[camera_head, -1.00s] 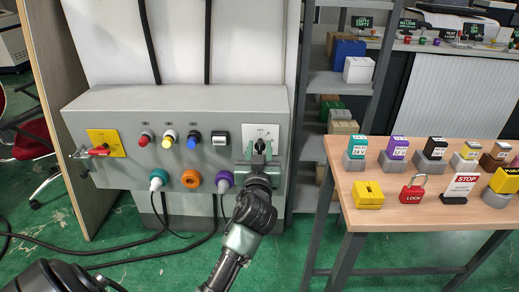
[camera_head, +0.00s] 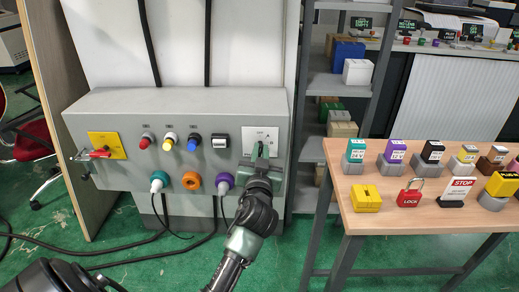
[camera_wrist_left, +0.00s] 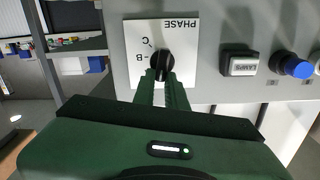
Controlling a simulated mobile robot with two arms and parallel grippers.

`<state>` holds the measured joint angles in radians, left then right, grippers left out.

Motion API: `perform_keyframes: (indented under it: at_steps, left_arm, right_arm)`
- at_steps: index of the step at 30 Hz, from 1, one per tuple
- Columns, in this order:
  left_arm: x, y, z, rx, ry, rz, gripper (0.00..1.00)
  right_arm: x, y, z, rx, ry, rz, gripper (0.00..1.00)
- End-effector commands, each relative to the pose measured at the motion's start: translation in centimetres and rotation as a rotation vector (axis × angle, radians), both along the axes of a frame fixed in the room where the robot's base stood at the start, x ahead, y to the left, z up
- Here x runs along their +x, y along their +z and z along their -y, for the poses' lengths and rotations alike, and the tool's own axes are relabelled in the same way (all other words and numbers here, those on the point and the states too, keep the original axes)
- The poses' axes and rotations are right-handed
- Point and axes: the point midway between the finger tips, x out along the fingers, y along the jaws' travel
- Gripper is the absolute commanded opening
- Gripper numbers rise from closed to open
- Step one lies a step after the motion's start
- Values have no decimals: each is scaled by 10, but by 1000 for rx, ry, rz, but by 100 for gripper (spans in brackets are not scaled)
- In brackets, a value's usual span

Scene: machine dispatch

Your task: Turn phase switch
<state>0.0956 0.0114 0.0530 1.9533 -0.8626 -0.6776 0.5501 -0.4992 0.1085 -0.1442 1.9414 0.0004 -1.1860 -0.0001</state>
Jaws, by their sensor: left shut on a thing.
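The phase switch is a black knob (camera_wrist_left: 160,65) on a white plate (camera_wrist_left: 185,30) marked PHASE, with letters B and C visible. In the head view the plate (camera_head: 251,134) sits at the right end of the grey panel. My left gripper (camera_head: 258,153) reaches up to it from below. In the left wrist view its green fingers (camera_wrist_left: 164,78) are shut on the knob, one on each side. The lettering appears upside down there. The fingers hide part of the plate, and I cannot tell which letter the knob points to. My right gripper is not in view.
Left of the switch are a white-faced button (camera_head: 220,141), blue (camera_head: 194,141), yellow (camera_head: 169,140) and red (camera_head: 145,140) buttons. A purple socket (camera_head: 225,181) lies just below left of my gripper. A wooden table (camera_head: 335,150) with blocks and a red padlock (camera_head: 410,194) stands right.

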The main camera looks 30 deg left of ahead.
Motion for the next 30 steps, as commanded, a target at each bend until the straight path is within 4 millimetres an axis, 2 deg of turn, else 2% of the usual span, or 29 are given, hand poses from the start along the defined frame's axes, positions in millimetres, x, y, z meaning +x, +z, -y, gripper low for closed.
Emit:
perform_keyframes:
  at_steps: [6, 15, 22, 30]
  left_arm:
    - [2, 1, 3, 157, -1, -99, 0]
    - [4, -2, 6, 354, -1, -218, 0]
    - [5, -3, 8, 453, -1, -278, 0]
    - [5, -5, 8, 499, -1, -307, 0]
  right_arm:
    - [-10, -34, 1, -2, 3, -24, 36]
    - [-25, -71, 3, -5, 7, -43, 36]
    - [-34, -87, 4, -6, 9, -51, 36]
    - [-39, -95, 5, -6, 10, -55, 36]
